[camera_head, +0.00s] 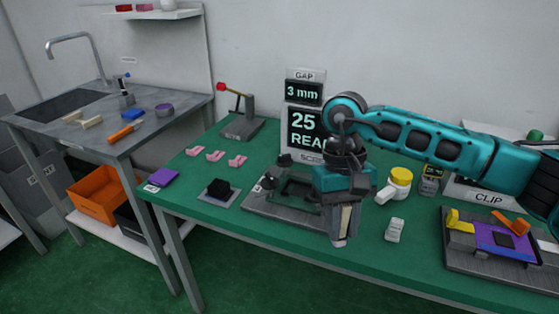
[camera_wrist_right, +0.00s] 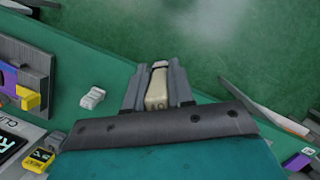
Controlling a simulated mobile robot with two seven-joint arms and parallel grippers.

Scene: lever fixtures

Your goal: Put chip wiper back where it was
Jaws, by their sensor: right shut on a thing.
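My right gripper (camera_head: 342,226) is shut on a narrow pale beige piece, which I take to be the chip wiper. It points down over the front edge of the green table (camera_head: 215,165), in front of the grey fixture. In the right wrist view the chip wiper (camera_wrist_right: 157,89) sits between the two grey fingers. The fingers hide its sides, and its tip faces away from my wrist. It appears clear of the tabletop, with the floor beyond it. My left gripper is not in view.
A small white block (camera_head: 395,229) lies right of the gripper; it also shows in the wrist view (camera_wrist_right: 92,98). A READ sign (camera_head: 303,128) stands behind.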

